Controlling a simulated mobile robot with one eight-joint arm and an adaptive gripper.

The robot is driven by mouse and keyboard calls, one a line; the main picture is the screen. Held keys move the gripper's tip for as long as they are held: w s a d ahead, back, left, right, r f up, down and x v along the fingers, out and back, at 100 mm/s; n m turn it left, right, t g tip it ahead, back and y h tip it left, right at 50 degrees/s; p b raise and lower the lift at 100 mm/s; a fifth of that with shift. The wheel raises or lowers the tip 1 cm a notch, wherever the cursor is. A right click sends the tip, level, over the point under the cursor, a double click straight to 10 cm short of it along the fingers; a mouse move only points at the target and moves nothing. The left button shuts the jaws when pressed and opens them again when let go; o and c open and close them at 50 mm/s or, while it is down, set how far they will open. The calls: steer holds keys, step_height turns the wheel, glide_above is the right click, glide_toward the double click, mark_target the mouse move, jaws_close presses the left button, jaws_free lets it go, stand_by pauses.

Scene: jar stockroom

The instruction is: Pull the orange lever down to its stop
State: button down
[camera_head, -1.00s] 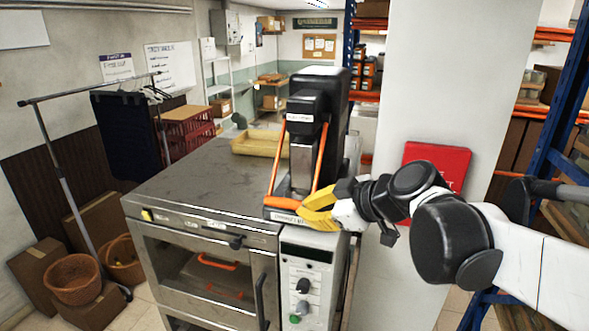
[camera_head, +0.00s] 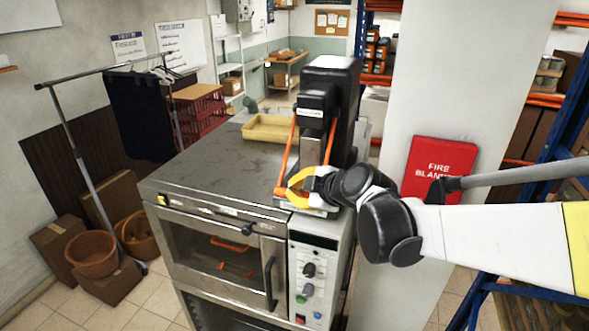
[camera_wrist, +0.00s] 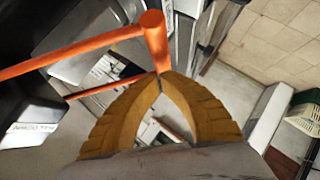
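The orange lever (camera_head: 285,160) is a U-shaped bar on the black press (camera_head: 343,110), which stands on the steel oven. Its arms slope down from the press head towards the front, with the crossbar at the low end. In the wrist view the lever (camera_wrist: 154,42) crosses the upper middle. My yellow-fingered gripper (camera_head: 287,187) is at the lever's low end. In the wrist view my gripper's (camera_wrist: 160,78) fingertips come together right at the far end of the crossbar; I cannot tell whether the bar is between them.
A pillar with a red fire blanket box (camera_head: 438,168) is close to my arm on the right. A clothes rack (camera_head: 82,160) and baskets (camera_head: 93,252) stand on the left.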

mark_target(302, 193)
steer(key=shift+w+d+f, duration=0.25)
steer(key=shift+w+f, duration=0.3)
steer(key=shift+f, duration=0.05)
steer(key=f+b, duration=0.1)
steer(key=w+f+b, duration=0.1)
steer(key=b, duration=0.1)
steer(key=shift+w+d+f, duration=0.15)
steer(key=shift+w+d, duration=0.05)
steer(key=shift+d, duration=0.15)
steer(key=shift+w, duration=0.3)
steer(key=shift+d, duration=0.1)
